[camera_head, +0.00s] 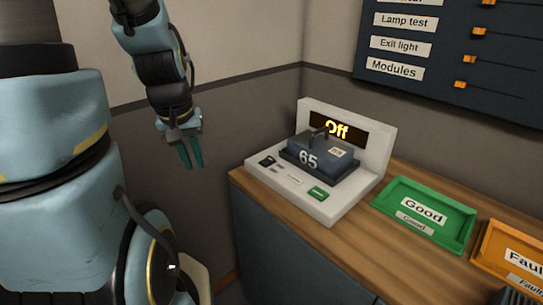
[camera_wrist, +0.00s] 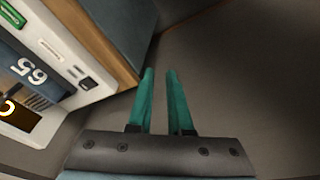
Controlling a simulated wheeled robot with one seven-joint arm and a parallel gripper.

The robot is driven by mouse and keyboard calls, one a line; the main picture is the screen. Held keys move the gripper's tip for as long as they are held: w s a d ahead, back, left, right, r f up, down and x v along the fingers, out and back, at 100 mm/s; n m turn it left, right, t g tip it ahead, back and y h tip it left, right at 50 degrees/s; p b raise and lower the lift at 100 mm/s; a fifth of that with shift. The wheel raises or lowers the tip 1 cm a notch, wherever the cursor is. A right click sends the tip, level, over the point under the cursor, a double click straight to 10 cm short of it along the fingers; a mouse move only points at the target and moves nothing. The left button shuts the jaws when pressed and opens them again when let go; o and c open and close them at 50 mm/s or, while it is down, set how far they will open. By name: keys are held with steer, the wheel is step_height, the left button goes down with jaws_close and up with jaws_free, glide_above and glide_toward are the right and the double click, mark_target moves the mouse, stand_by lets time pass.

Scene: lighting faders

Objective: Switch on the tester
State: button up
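The tester (camera_head: 335,205) is a white unit at the left end of the wooden counter, and its display (camera_head: 337,129) reads "Off". A dark module marked 65 (camera_head: 322,152) sits on it. On its front are a small dark switch (camera_head: 268,161) and a green labelled patch (camera_head: 318,193). My gripper (camera_head: 192,165) hangs in the air left of the tester, fingers pointing down, apart from it. In the wrist view the teal fingers (camera_wrist: 159,75) stand a little apart with nothing between them. The tester also shows there at the upper left (camera_wrist: 75,100), with the dark switch (camera_wrist: 86,83).
A green tray labelled Good (camera_head: 449,239) and an orange tray labelled Fault (camera_head: 485,247), partly cut off, stand right of the tester. A dark wall panel (camera_head: 445,75) carries labels and orange sliders. The space between my gripper and the counter is clear.

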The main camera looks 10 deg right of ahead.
steer(key=w+d+r+t, duration=0.1)
steer(key=w+d, duration=0.1)
steer(key=d, duration=0.2)
steer(key=w+d+n+t+h, duration=0.1)
steer(key=w+d, duration=0.2)
steer(key=d, duration=0.1)
steer(key=w+d+r+t, duration=0.1)
steer(key=w+d, duration=0.2)
steer(key=d, duration=0.2)
steer(key=shift+w+r+n+t+h, duration=0.25)
steer(key=shift+r+n+t+h, duration=0.05)
steer(key=shift+r+h, duration=0.1)
jaws_close()
steer(key=r+n+t, duration=0.1)
steer(key=n+t, duration=0.1)
glide_above(269, 157)
steer(key=s+a, duration=0.1)
steer(key=s, duration=0.1)
steer(key=s+d+n+y+p, duration=0.1)
steer(key=s+d+n+y, duration=0.2)
steer(key=s+y, duration=0.3)
steer(key=shift+s+d+f+n+t, duration=0.3)
steer(key=shift+s+d+f+n, duration=0.1)
steer(key=shift+s+d, duration=0.3)
steer(key=shift+f, duration=0.1)
